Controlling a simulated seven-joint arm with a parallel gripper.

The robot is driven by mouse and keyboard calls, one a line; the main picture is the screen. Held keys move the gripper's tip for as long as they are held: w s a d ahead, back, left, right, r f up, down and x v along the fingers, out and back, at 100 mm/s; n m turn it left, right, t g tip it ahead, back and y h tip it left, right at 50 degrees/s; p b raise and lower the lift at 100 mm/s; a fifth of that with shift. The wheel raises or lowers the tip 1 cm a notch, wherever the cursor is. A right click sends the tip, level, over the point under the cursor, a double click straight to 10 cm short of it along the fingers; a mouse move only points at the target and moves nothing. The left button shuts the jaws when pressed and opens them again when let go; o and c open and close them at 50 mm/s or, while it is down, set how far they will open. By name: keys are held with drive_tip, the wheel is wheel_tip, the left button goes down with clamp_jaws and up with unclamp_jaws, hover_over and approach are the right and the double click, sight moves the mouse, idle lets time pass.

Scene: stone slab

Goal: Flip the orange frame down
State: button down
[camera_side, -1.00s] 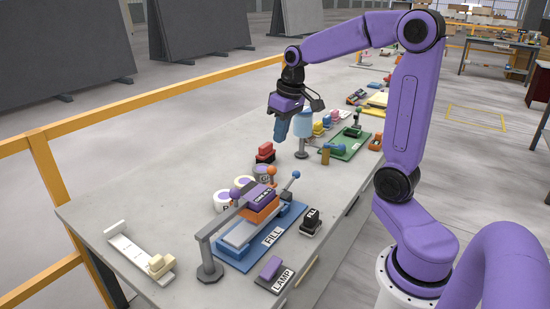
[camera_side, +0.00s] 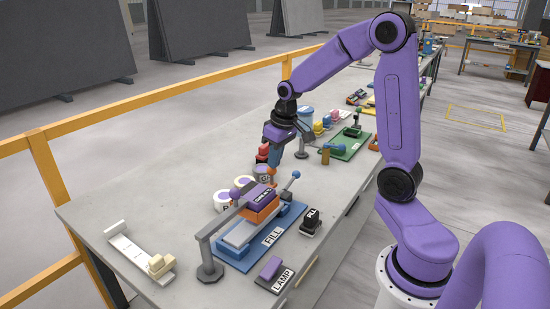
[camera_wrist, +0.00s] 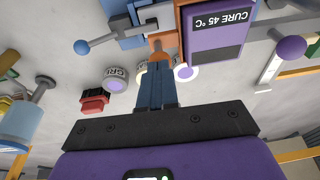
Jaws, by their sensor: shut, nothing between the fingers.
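The orange frame (camera_side: 262,214) shows in the side view as an orange part beneath the purple CURE head and above the blue FILL base (camera_side: 236,254). The head hides much of it, so its tilt is hard to tell. An orange knob (camera_side: 271,171) stands behind it, at my fingertips. In the wrist view an orange piece (camera_wrist: 158,48) lies just past the fingers, beside the CURE 45 °C head (camera_wrist: 216,35). My gripper (camera_side: 272,164) points down with its blue fingers (camera_wrist: 156,86) together and nothing between them. Whether they touch the orange piece, I cannot tell.
The purple head hangs on a grey arm and post (camera_side: 208,262) at the left. A blue-knobbed lever (camera_side: 294,175) rises right of the frame. White pots (camera_side: 222,200) and a red-topped block (camera_side: 262,152) stand close behind. Bare slab lies to the left.

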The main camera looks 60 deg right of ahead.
sight(276, 171)
drive_tip(key=x, duration=0.3)
drive_tip(key=shift+s+f, duration=0.35)
drive_tip(key=shift+f, duration=0.25)
drive_tip(key=shift+s, duration=0.1)
drive_tip(key=v, duration=1.4)
drive_tip(key=shift+w+r, duration=0.2)
drive_tip(key=shift+w, duration=0.15)
drive_tip(key=s+a+f+n, duration=0.2)
drive_tip(key=s+a+n, duration=0.15)
drive_tip(key=a, duration=0.45)
drive_tip(key=s+a+f+n, duration=0.2)
drive_tip(key=s+a+n, duration=0.1)
drive_tip(key=s, duration=0.3)
drive_tip(key=s+a+f+n+g, duration=0.1)
drive_tip(key=s+a+f+n, duration=0.1)
drive_tip(key=s, duration=0.5)
drive_tip(key=s+a+f+n+g, duration=0.1)
drive_tip(key=s+a+f+n, duration=0.1)
drive_tip(key=s+a+n, duration=0.2)
drive_tip(key=s, duration=0.2)
drive_tip(key=shift+s+f, duration=0.3)
drive_tip(key=shift+s, duration=0.05)
